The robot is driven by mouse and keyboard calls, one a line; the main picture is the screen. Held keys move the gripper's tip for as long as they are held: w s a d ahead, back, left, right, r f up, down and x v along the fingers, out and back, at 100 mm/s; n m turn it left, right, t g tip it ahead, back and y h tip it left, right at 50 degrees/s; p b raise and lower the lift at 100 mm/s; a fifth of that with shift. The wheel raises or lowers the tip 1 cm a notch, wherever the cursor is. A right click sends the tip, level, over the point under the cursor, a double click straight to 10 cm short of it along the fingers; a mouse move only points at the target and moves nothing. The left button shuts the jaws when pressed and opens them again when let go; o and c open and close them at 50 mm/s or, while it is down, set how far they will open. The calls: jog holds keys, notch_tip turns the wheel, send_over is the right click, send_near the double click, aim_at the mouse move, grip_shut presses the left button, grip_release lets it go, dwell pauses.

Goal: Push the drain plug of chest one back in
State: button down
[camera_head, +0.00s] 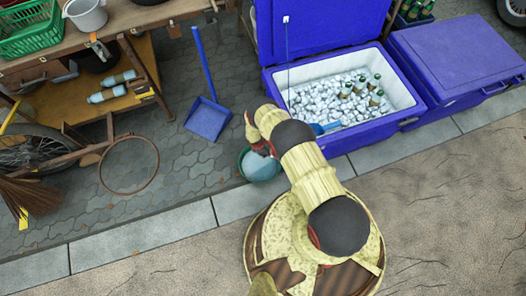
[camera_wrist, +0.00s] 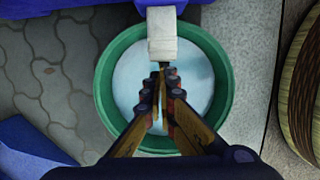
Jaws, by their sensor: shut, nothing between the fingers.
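The open blue chest (camera_head: 345,128) has a white lining and holds ice and bottles. In the wrist view, a white block-shaped piece, seemingly the drain plug (camera_wrist: 162,38), sticks out from a blue surface at the top edge. My gripper (camera_wrist: 163,76) is shut and empty, its fingertips just below the plug's near end. I cannot tell whether they touch it. A green basin (camera_wrist: 222,101) with pale liquid lies beneath the plug and fingers. In the head view, my arm hides most of the gripper and the plug, and the basin (camera_head: 244,172) shows beside it.
A second blue chest (camera_head: 459,55), lid closed, stands to the right. A blue dustpan (camera_head: 207,119) lies left of the basin. A wooden cart (camera_head: 120,35) with a green basket (camera_head: 30,30) is at upper left. A metal hoop (camera_head: 128,165) lies on the paving. The front pavement is clear.

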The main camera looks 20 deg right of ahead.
dwell(0.3)
jog(key=a+r+p, duration=0.2)
jog(key=a+r, duration=0.4)
jog(key=r, duration=0.3)
jog(key=shift+a+r, duration=0.2)
jog(key=shift+r, duration=0.15)
